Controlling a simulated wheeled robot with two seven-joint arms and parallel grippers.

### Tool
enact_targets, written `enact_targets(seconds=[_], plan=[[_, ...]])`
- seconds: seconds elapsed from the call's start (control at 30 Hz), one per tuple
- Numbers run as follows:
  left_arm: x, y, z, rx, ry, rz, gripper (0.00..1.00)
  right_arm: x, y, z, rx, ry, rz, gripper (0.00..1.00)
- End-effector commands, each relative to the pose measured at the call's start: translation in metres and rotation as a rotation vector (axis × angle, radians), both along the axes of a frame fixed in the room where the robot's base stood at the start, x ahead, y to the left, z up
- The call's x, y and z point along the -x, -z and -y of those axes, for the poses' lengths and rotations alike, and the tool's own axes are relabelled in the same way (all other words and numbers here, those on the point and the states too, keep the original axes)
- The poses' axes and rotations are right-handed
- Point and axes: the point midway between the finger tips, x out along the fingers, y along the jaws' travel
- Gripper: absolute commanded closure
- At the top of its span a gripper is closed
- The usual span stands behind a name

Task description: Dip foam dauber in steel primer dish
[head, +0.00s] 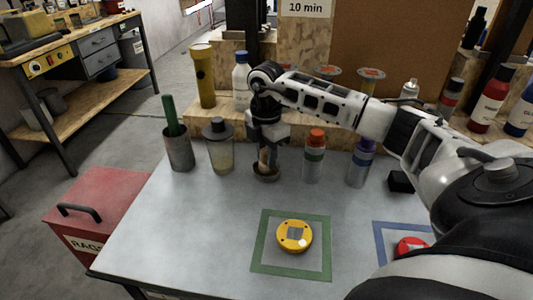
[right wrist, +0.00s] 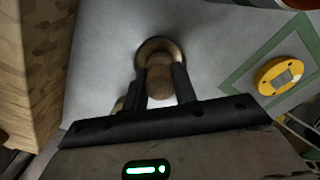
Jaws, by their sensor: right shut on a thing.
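My right gripper (head: 267,146) points down at the back middle of the table and is shut on the foam dauber (head: 264,158), a tan, rounded piece. The dauber also shows between the fingers in the right wrist view (right wrist: 160,82). The small round steel primer dish (head: 266,178) stands directly below it. In the right wrist view the dish rim (right wrist: 146,46) shows around the dauber's far end. The dauber's lower end is at the dish opening; its contact with the primer is hidden. My left gripper is not in view.
Left of the dish stand a clear dark-lidded jar (head: 220,155) and a grey cup with a green handle (head: 179,150). Right are an orange-capped bottle (head: 314,162) and a purple-capped bottle (head: 360,166). A yellow round device (head: 294,236) sits in a green square. The front left table is clear.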

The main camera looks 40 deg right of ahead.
Motion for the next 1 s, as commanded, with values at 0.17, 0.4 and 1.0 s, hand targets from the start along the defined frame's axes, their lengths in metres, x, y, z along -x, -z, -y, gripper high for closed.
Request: enact_targets(seconds=[0.17,0.4,1.0], plan=[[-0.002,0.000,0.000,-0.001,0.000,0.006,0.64,0.000,0.001,0.000,0.000,0.000,0.000,0.91],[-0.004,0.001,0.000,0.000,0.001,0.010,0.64,0.000,0.004,0.000,0.000,0.000,0.000,0.91],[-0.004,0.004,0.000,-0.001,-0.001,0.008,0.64,0.000,0.010,0.000,0.000,0.000,0.000,0.91]])
